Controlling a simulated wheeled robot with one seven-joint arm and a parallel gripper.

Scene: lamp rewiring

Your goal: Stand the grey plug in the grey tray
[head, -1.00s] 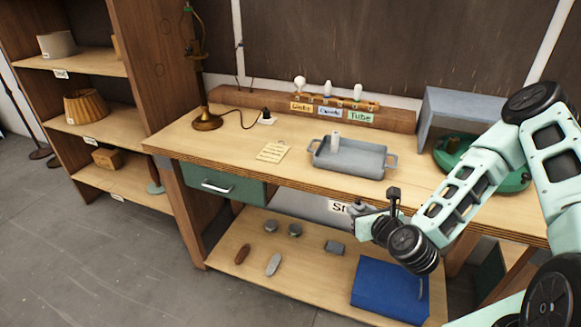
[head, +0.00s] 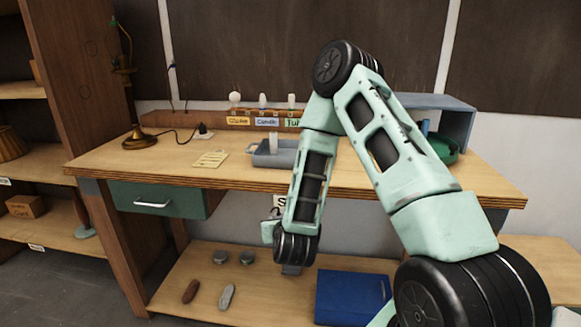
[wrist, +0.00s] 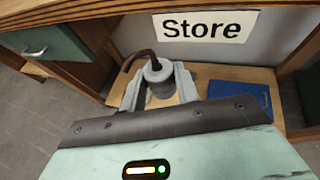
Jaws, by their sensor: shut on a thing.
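In the wrist view my gripper (wrist: 159,88) is shut on the grey plug (wrist: 157,72), a short grey cylinder between its two fingers. A brown curved cord shows at its left. In the head view my gripper (head: 270,226) is low in front of the bench, below the tabletop edge, and mostly hidden by my own arm; the plug is hard to make out there. The grey tray (head: 262,160) stands on the tabletop, above and beyond my gripper. A pale upright cylinder (head: 273,141) stands in it. My arm covers the tray's right end.
A "Store" sign (wrist: 208,26) hangs under the tabletop. The lower shelf holds grey round pieces (head: 220,257), a brown oval piece (head: 190,291), a grey oval piece (head: 227,296) and a blue mat (head: 345,300). A card (head: 210,158) lies left of the tray.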

